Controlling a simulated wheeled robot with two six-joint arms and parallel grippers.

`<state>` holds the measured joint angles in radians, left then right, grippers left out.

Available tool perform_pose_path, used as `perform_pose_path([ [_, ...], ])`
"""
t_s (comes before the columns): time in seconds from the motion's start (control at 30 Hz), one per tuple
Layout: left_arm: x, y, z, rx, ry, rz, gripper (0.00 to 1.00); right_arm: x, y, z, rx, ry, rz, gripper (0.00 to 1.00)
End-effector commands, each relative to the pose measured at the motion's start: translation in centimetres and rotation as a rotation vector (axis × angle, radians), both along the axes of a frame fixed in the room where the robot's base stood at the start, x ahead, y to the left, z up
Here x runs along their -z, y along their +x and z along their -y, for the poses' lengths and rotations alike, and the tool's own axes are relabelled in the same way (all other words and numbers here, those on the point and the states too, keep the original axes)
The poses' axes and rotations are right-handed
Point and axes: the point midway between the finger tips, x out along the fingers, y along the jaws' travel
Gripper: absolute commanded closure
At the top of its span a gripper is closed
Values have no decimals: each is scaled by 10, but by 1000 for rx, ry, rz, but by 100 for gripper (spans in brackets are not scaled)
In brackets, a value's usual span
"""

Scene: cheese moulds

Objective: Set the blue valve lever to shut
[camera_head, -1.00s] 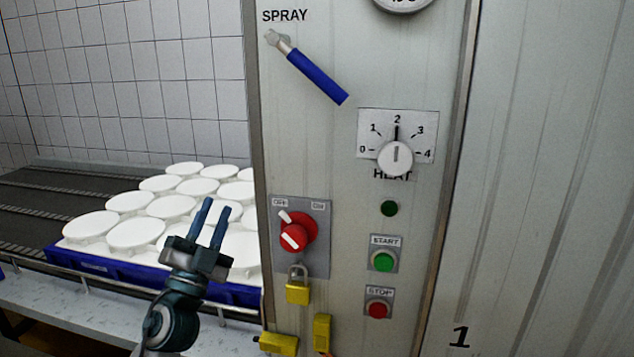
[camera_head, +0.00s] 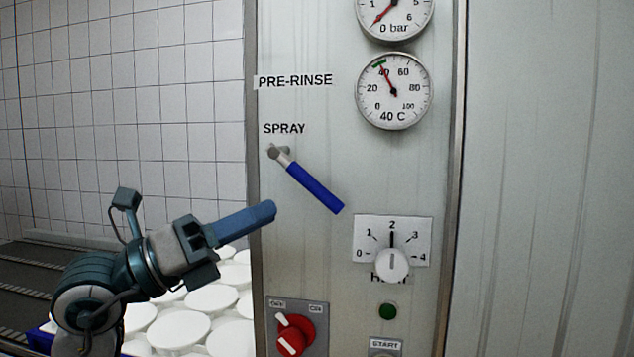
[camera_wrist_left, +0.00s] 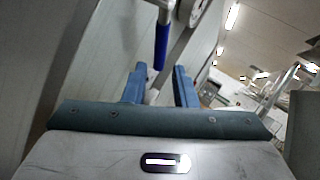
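The blue valve lever (camera_head: 314,187) is on the grey panel under the SPRAY label. It slants down to the right from its metal pivot (camera_head: 278,153). My left gripper (camera_head: 262,212) is left of the lever and apart from it, with its fingers pointing right toward the panel. In the left wrist view the lever (camera_wrist_left: 161,47) hangs ahead of the fingers. The two blue fingers (camera_wrist_left: 160,85) are spread with nothing between them. My right gripper is not in view.
The heat knob (camera_head: 392,264) and a temperature gauge (camera_head: 394,91) are on the panel right of the lever. A red switch (camera_head: 296,333) is below. White moulds (camera_head: 178,329) stand at lower left under my arm.

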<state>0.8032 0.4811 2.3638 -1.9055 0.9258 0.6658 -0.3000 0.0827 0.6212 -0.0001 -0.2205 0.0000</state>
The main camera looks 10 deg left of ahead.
Motion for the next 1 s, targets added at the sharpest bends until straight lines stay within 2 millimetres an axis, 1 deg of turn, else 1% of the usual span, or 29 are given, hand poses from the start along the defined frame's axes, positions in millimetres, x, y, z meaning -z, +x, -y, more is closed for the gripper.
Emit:
perform_pose_path([
  [0.03,-5,2,5,4,-4,0,75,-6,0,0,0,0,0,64],
  [0.7,-28,37,57,4,-5,0,75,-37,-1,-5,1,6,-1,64],
  [0.83,-30,42,64,3,-3,0,75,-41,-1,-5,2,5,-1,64],
  [1.0,-31,45,69,2,-1,0,75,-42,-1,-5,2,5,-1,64],
])
